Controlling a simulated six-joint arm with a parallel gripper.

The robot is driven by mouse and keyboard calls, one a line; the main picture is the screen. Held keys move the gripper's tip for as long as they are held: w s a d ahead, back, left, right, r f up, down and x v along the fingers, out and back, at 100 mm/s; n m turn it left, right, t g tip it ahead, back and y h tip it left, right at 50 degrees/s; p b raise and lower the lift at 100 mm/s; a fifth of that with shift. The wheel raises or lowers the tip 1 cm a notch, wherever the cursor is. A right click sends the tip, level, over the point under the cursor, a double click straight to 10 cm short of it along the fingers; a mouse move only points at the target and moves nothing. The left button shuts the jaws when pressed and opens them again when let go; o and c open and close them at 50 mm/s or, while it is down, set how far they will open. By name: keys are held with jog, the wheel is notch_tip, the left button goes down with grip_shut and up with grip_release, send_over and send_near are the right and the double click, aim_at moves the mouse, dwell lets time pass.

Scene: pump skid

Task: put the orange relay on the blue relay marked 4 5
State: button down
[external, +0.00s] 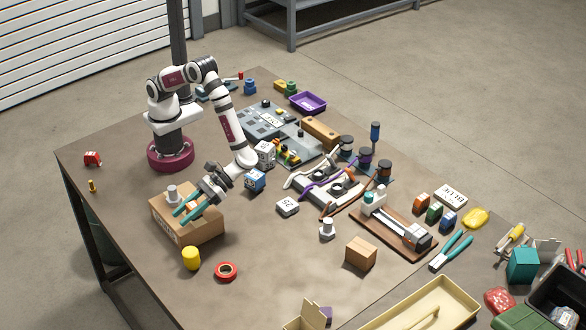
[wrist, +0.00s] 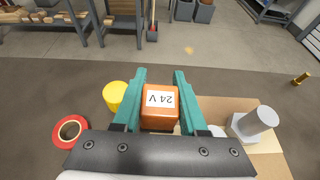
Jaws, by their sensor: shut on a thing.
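My gripper (wrist: 158,90) is shut on the orange relay (wrist: 161,117), a block with a white label reading 24 V, upside down in the wrist view. In the external view my gripper (external: 186,213) is low over the cardboard box (external: 197,234); the relay is hard to make out between the teal fingers there. A blue relay (external: 254,182) with a white label stands on the table to the right of my gripper. Another blue block (external: 448,220) stands at the right in a row with an orange and a green block. The markings on both are too small to read.
A white-grey fitting (external: 173,195) stands on the box. A yellow cylinder (external: 191,258) and a red tape ring (external: 226,271) lie in front.

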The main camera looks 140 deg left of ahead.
jog(key=shift+s+d+r, duration=0.45)
jog(key=shift+s+d, duration=0.1)
jog(key=shift+r, duration=0.25)
notch_tip(320, 180, up, 11)
jog(key=n+t+y, duration=0.4)
jog(key=n+t, duration=0.5)
jog(key=t, duration=0.1)
send_over(253, 180)
notch_tip(253, 180, down, 12)
jog(key=shift+f, duration=2)
jog(key=shift+f, duration=0.1)
